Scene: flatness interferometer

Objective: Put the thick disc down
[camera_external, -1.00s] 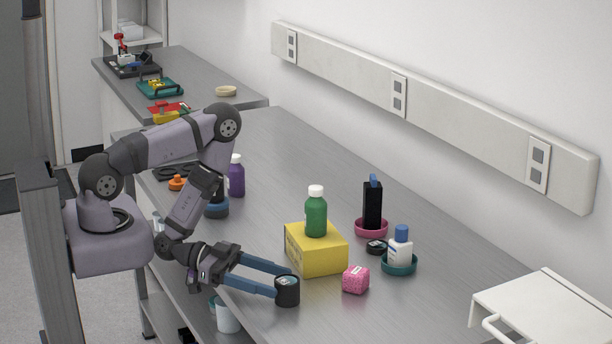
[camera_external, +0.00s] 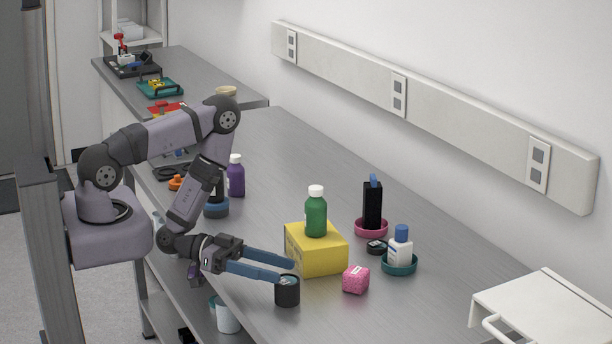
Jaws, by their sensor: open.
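A short black cylinder (camera_external: 287,292) with a pale grey-blue top stands upright on the bench near its front edge. It is the thick round piece closest to my gripper, but I cannot tell for sure that it is the thick disc. My gripper (camera_external: 285,271) is open, with its two long blue fingers just above and behind the cylinder's top. Nothing shows between the fingers. A small flat black disc (camera_external: 377,247) lies farther back, between the pink dish and the teal dish.
A yellow box (camera_external: 317,254) bearing a green bottle (camera_external: 316,215) stands close behind the fingers. A pink cube (camera_external: 356,280) is right of the cylinder. Pink (camera_external: 371,232) and teal (camera_external: 399,268) dishes hold upright items. The bench front right of the cylinder is clear.

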